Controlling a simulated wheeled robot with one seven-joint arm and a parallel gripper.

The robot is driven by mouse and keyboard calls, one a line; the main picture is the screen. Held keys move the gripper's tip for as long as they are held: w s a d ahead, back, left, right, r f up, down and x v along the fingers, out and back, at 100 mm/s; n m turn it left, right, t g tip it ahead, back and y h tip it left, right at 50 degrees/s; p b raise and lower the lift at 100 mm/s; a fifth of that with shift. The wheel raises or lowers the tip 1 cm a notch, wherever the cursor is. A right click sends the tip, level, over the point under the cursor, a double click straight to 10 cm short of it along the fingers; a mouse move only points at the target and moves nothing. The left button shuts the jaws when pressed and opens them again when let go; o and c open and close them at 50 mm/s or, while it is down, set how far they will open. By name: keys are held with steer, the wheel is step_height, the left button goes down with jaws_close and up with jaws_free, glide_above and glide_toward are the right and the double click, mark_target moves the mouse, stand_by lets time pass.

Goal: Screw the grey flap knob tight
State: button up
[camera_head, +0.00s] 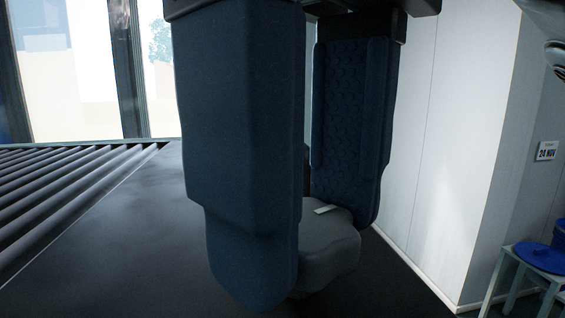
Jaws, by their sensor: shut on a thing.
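The grey flap knob (330,250) shows low in the middle of the head view, with a lobed edge and a small pale mark on its top. My gripper (308,245) has two dark blue fingers pointing down, one on each side of the knob. It is shut on the knob near the fingertips. The near finger covers the left part of the knob. The flap and whatever lies under the knob cannot be made out.
A row of dark rollers (60,195) lies at the left beside a dark flat surface (120,240). A white wall (460,130) stands at the right. A small table with a blue lid (540,257) is at the lower right. Windows are behind.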

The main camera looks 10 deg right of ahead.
mark_target(307, 223)
steer(key=shift+m, duration=2.2)
steer(key=o, duration=1.1)
steer(key=shift+c, duration=0.2)
steer(key=shift+r, duration=0.1)
step_height(307, 223, up, 8)
steer(key=shift+f+b, duration=0.2)
steer(key=shift+b, duration=0.25)
